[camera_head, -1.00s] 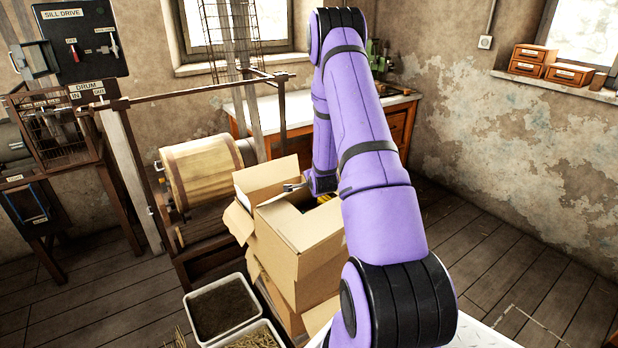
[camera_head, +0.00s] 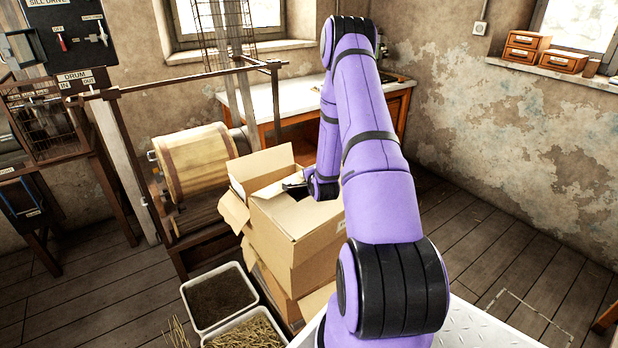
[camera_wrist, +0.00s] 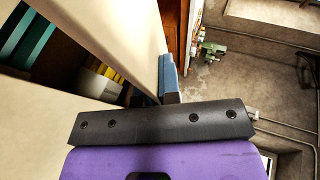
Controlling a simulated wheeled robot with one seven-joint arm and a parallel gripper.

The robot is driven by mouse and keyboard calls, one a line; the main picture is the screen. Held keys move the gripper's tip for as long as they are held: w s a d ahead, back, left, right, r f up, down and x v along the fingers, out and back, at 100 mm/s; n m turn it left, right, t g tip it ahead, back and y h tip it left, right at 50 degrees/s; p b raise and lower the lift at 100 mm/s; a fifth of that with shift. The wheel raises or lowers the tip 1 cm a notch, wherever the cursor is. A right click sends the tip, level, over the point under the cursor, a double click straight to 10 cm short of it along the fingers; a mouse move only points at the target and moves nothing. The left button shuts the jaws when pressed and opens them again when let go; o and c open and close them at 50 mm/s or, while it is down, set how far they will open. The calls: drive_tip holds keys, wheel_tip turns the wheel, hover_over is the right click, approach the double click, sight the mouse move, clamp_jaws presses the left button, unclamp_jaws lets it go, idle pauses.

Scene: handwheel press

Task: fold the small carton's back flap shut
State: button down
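The small carton (camera_head: 300,250) is a brown cardboard box on top of other cardboard. A broad flap (camera_head: 262,168) stands up at its back left, and another flap (camera_head: 234,212) hangs out at the left. My gripper (camera_head: 290,187) is at the carton's top, close to the upright flap. In the wrist view, the blue-grey fingertips (camera_wrist: 168,76) are close together, beside a pale cardboard panel (camera_wrist: 115,45). I cannot tell whether they touch it. Yellow and teal contents (camera_wrist: 103,72) show inside the carton. My arm hides the carton's right side.
A wooden drum (camera_head: 195,162) on a frame stands left of the carton. Two white bins, one with dark matter (camera_head: 220,300) and one with straw (camera_head: 250,334), sit on the floor in front. A workbench (camera_head: 270,104) is behind. The floor at right is mostly clear.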

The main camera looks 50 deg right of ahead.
drive_tip(key=c, duration=1.3)
unclamp_jaws()
drive_tip(key=shift+w, duration=0.1)
drive_tip(key=v, duration=1.1)
drive_tip(key=shift+d, duration=0.1)
